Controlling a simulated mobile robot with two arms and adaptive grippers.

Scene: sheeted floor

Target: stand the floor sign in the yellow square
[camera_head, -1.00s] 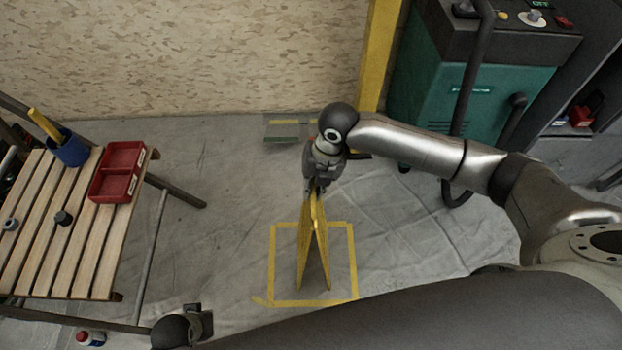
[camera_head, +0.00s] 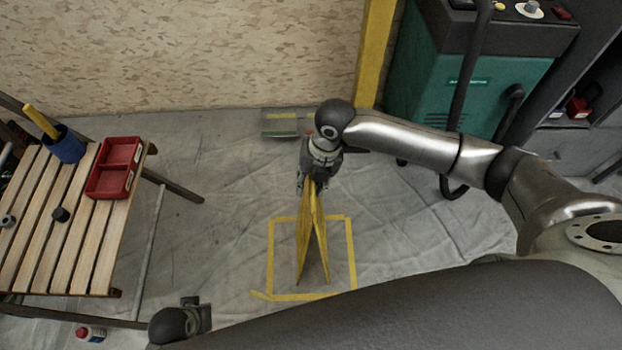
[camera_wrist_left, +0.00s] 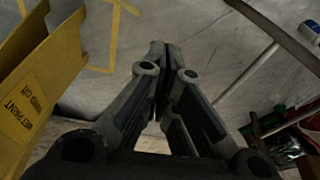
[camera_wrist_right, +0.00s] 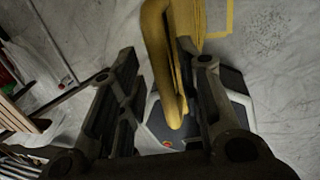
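The yellow folding floor sign (camera_head: 318,245) stands upright with its panels a little apart. Its visible lower edges lie inside the yellow taped square (camera_head: 351,250) on the floor. My right gripper (camera_head: 310,182) is at the sign's top. In the right wrist view its fingers (camera_wrist_right: 155,60) are apart, with the sign's top (camera_wrist_right: 172,95) between them, nearer the right finger; a gap shows on the other side. My left gripper (camera_head: 200,318) is low at the picture's bottom left. In the left wrist view its fingertips (camera_wrist_left: 163,50) are together and empty, beside the sign's lettered panel (camera_wrist_left: 35,100).
A slatted wooden bench (camera_head: 60,240) at left carries a red tray (camera_head: 115,168) and a blue cup (camera_head: 65,146). A bottle (camera_head: 90,334) lies below it. A green machine (camera_head: 455,80) stands back right. A flat greenish object (camera_head: 285,122) lies by the wall. Floor around the square is clear.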

